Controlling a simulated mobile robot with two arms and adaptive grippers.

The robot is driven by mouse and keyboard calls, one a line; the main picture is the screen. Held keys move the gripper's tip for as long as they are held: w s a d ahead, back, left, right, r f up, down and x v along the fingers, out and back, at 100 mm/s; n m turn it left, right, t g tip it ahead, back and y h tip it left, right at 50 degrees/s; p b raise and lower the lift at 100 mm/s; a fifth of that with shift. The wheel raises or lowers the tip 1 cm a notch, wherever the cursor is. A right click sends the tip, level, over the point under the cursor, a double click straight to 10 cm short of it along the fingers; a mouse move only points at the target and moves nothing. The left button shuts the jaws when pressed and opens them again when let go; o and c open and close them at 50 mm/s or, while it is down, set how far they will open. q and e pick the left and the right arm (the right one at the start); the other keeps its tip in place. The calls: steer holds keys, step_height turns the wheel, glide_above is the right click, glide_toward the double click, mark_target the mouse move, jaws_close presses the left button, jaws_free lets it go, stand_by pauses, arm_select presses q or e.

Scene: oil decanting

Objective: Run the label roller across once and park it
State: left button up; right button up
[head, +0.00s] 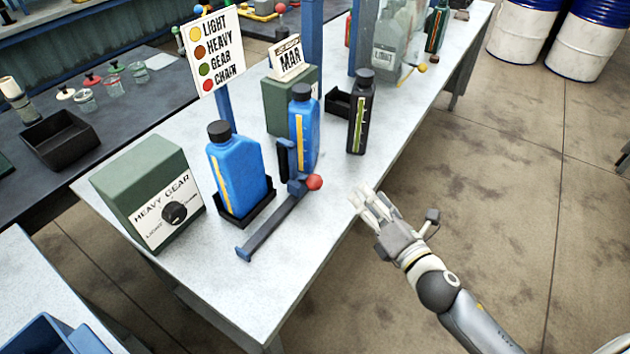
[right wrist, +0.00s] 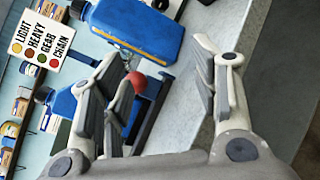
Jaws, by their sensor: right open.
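The label roller stands on the near part of the white table. It has a flat blue-grey rail (head: 265,232), a dark upright roller (head: 283,162) and a red ball knob (head: 314,182) at its right end. The red knob also shows in the right wrist view (right wrist: 138,82), beside the left-hand finger and partly hidden by it. A blue bottle (head: 238,172) with a yellow stripe and black cap stands in a black holder (head: 250,213) left of the rail. My right gripper (head: 368,200) is open and empty, right of the knob by the table edge. My left gripper is out of view.
A second blue bottle (head: 304,130) stands behind the roller, a black bottle (head: 361,115) to its right. A green dial box (head: 150,190) stands at left, an oil list sign (head: 212,50) behind. Bare table (head: 200,275) lies in front; open floor (head: 500,180) lies right.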

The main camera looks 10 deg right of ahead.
mark_target(321, 186)
steer(key=w+a+n+y+p, duration=0.1)
steer(key=w+a+n+y, duration=0.1)
steer(key=a+n, duration=0.1)
steer(key=w+a+n+g+y+p, duration=0.1)
steer(key=w+a+n+y, duration=0.1)
steer(key=w+a+n, duration=0.1)
steer(key=w+a+n+g+y+p, duration=0.1)
steer(key=w+a+n+y, duration=0.1)
steer(key=n, duration=0.3)
steer(key=shift+w+a+f+n, duration=0.1)
steer(key=shift+w+a+n, duration=0.05)
steer(key=shift+a, duration=0.25)
steer(key=shift+w+a+f+n, duration=0.1)
steer(key=shift+a+n, duration=0.05)
steer(key=shift+a, duration=0.25)
steer(key=shift+w+a, duration=0.35)
steer(key=shift+w, duration=0.1)
steer(key=shift+c, duration=0.5)
jaws_close()
